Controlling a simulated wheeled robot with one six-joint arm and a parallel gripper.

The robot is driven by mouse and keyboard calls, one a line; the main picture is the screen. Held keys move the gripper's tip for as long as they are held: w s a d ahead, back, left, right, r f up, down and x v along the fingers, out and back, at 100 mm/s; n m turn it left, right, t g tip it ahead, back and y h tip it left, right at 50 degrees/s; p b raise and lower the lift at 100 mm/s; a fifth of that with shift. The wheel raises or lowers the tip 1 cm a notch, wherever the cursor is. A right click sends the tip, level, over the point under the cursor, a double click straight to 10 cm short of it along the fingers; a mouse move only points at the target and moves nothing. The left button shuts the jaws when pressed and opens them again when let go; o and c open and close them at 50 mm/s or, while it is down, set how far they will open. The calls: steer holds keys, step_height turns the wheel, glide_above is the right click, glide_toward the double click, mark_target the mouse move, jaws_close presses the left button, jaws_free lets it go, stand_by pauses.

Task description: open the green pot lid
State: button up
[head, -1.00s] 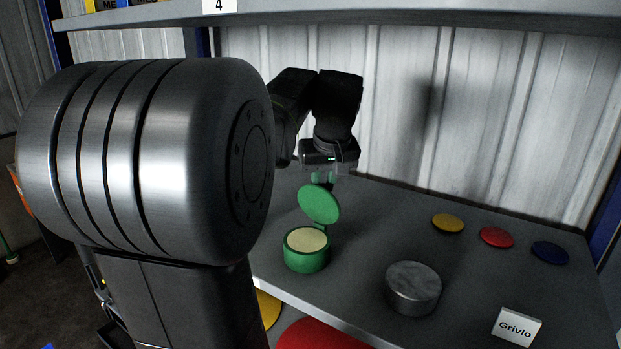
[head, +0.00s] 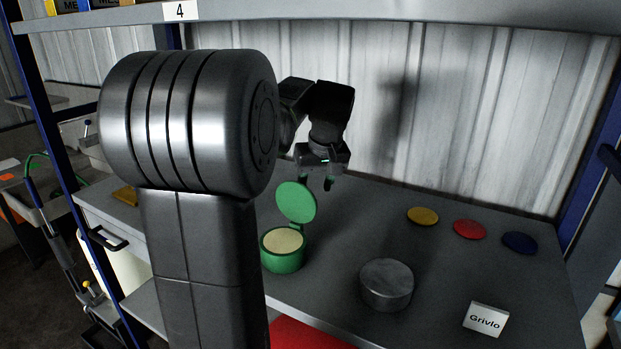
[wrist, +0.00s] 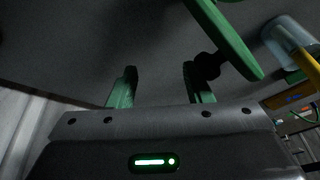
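The green pot (head: 283,259) stands on the grey shelf with pale yellow contents showing in its open top. Its round green lid (head: 296,202) stands tilted up on the hinge at the back of the pot. My gripper (head: 316,183) is behind the lid and a little to its right, pointing down. In the wrist view my gripper (wrist: 160,88) has its two green fingers wide apart with nothing between them. The lid (wrist: 226,40) also shows there edge-on, with a dark knob (wrist: 207,66) close to the right finger. I cannot tell whether they touch.
Yellow (head: 422,215), red (head: 469,229) and blue (head: 520,243) discs lie at the back right. An upper shelf (head: 400,14) runs overhead.

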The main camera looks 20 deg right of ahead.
mark_target(299, 200)
steer(key=b+v, duration=0.1)
steer(key=v, duration=0.6)
steer(key=shift+s, duration=0.25)
stand_by(0.3)
steer(key=w+p+x, duration=0.1)
steer(key=x, duration=0.6)
steer(key=shift+t+h, duration=0.4)
steer(key=shift+s+a+r+b, duration=0.5)
steer(key=shift+s+a+b, duration=0.15)
steer(key=shift+a, duration=0.2)
steer(key=shift+s+a+r+b, duration=0.5)
steer(key=shift+s+a, duration=0.1)
steer(key=shift+a, duration=0.25)
